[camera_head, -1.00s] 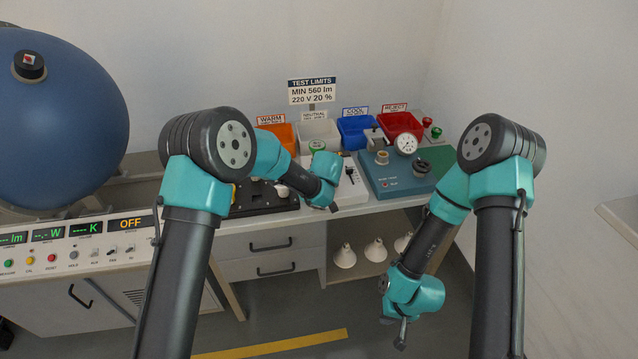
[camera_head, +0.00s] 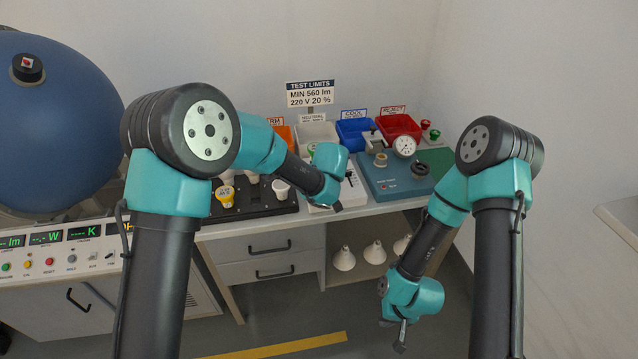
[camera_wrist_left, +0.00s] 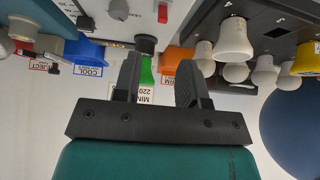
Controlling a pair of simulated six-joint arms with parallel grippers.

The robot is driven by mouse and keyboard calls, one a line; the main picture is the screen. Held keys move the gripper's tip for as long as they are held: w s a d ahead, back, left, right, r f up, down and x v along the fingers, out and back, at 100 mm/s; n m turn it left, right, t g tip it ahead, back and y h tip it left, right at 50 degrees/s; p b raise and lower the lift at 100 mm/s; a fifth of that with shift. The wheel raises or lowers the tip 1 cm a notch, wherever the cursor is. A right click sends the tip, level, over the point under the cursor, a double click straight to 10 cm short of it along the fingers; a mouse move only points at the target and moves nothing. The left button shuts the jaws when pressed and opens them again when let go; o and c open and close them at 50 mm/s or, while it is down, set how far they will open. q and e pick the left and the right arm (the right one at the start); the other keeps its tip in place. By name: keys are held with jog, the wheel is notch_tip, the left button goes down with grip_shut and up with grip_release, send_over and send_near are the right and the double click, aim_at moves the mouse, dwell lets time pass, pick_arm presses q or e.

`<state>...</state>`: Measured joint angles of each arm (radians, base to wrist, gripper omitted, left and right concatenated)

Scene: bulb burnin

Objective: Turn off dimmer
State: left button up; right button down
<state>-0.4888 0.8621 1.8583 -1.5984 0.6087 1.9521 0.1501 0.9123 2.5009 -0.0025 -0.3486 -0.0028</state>
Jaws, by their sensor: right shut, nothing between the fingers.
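A pale control box (camera_head: 350,190) stands at the bench front, partly hidden by my left gripper. In the left wrist view, a pale panel carries a grey knob (camera_wrist_left: 118,9), a red switch (camera_wrist_left: 163,12) and a black round part (camera_wrist_left: 145,44). I cannot tell which knob is the dimmer's. My left gripper (camera_wrist_left: 160,66) is open and empty, its fingers pointing towards the pale panel. My right gripper (camera_head: 402,338) is shut and empty, low in front of the bench.
A black tray (camera_head: 250,211) with several bulbs lies left of the pale box. Orange, white, blue (camera_head: 354,131) and red (camera_head: 398,125) bins line the back. Lamp shades sit on the shelf below. A large blue sphere (camera_head: 60,120) and meter panel stand at left.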

pick_arm(q)
jog(key=v, duration=0.9)
jog(key=shift+f, duration=0.1)
jog(key=s+a+f+g+h, duration=0.1)
jog(key=s+a+f+g, duration=0.15)
jog(key=a+f, duration=0.35)
jog(key=s+a+f+m+g+h, duration=0.15)
jog(key=s+a+f, duration=0.25)
jog(key=f, duration=0.4)
jog(key=s+a+f+g+h, duration=0.1)
jog(key=s+a+f+g, duration=0.3)
jog(key=f, duration=0.4)
jog(key=s+a+f+n, duration=0.1)
jog(key=s+a+f, duration=0.4)
jog(key=s+a, duration=0.3)
jog(key=s+a+f+n+t+h, duration=0.1)
jog(key=s+a+f, duration=0.4)
jog(key=s+a, duration=0.2)
jog(key=shift+s+a+f+t, duration=0.3)
jog(key=shift+s+a, duration=0.1)
jog(key=shift+s, duration=0.6)
